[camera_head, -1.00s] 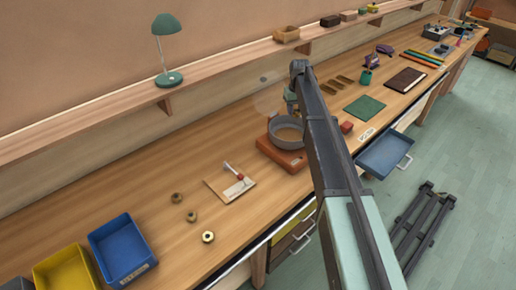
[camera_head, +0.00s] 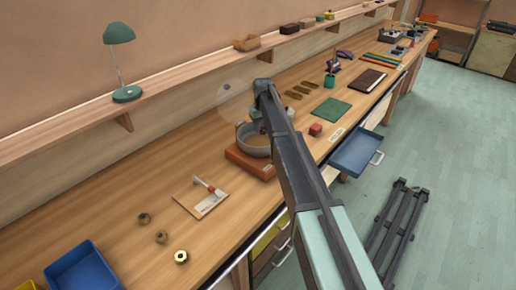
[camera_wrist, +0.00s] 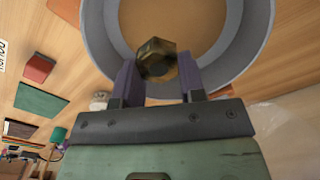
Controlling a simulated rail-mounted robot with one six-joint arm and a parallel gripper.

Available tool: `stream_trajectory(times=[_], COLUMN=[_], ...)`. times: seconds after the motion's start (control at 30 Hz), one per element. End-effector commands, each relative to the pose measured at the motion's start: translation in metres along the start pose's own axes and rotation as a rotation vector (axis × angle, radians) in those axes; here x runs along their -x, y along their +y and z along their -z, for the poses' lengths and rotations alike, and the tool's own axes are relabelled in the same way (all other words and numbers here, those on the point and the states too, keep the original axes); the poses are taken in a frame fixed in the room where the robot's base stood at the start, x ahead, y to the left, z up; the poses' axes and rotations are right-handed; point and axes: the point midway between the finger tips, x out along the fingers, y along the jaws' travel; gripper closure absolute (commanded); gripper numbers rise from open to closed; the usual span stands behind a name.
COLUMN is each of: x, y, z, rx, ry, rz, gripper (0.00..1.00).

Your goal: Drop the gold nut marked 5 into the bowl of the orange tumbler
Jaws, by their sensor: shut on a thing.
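The orange tumbler (camera_head: 246,162) stands on the bench, with a grey round bowl (camera_head: 243,141) on its orange base. My gripper (camera_wrist: 158,72) is shut on a gold nut (camera_wrist: 157,57), held between its two purple fingers. In the wrist view the nut shows against the tan inside of the bowl (camera_wrist: 258,40), within the rim's outline. The height of the nut over the bowl floor is hard to tell. No number shows on the nut. In the head view my arm reaches over the bowl and hides part of it and the nut.
Loose nuts (camera_head: 161,237) lie front left, near a white card (camera_head: 205,198) with a red-tipped thing. A blue tray (camera_head: 85,270) is at the lower left. A small red block (camera_head: 315,130) and a green mat (camera_head: 331,107) lie right of the tumbler. A green lamp (camera_head: 120,60) stands on the shelf.

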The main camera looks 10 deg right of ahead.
Motion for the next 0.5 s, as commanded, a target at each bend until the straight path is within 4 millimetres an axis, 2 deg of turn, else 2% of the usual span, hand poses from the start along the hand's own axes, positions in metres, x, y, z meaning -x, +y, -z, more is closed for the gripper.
stream_trajectory(times=[0.03,0.2,0.5], x=[0.0004,0.0004,0.0032], y=[0.0000,0.0000,0.0000], z=[0.0000,0.0000,0.0000], rx=[0.000,0.000,0.000], ry=[0.000,0.000,0.000], rz=[0.000,0.000,0.000], gripper=[0.58,0.33,0.33])
